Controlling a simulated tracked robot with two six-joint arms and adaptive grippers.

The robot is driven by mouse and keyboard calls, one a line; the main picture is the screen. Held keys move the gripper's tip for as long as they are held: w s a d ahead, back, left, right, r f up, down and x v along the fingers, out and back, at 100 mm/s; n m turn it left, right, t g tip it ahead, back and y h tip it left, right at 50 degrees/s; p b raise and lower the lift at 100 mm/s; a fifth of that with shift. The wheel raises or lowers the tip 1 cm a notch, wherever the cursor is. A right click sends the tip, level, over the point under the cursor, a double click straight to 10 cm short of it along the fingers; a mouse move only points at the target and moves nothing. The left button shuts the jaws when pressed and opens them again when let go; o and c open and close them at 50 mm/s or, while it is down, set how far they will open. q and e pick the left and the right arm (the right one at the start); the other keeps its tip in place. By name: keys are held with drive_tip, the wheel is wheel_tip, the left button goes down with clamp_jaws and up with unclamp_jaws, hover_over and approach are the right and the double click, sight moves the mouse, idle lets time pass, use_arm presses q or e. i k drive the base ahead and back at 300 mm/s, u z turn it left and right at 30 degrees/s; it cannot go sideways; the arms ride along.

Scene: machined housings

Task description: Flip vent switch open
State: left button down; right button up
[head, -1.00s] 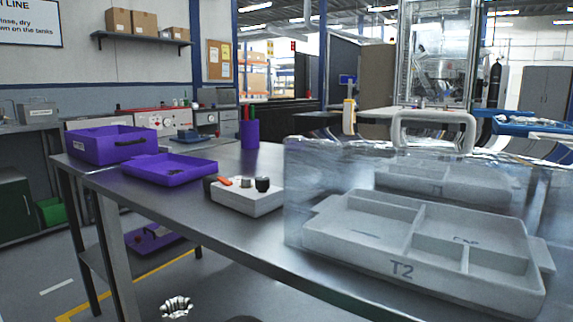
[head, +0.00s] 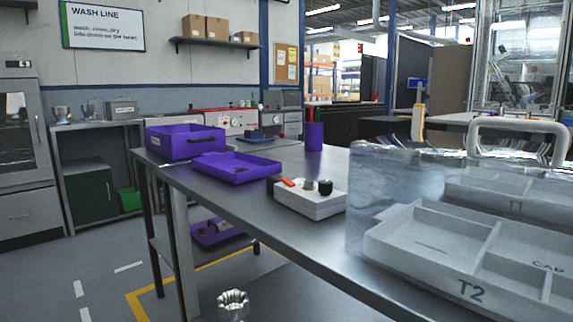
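A white control box (head: 309,200) sits on the metal table, near its front edge. On its top are an orange switch-like piece (head: 287,182), a small grey knob (head: 308,184) and a black knob (head: 326,187). No label on it can be read, so I cannot tell which control is the vent switch or how it is set. Neither of my grippers is in view.
The metal table (head: 215,195) also holds a purple bin (head: 171,151), a shallow purple tray (head: 235,174) and a purple cup (head: 314,138). A clear-walled case with grey tray T2 (head: 405,262) stands right. A ribbed metal part (head: 233,306) lies below the table.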

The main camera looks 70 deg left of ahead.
sight(285, 180)
drive_tip(key=u, duration=0.05)
drive_tip(key=k, duration=0.45)
drive_tip(key=u, duration=1.15)
drive_tip(key=k, duration=0.4)
drive_tip(key=z, duration=0.2)
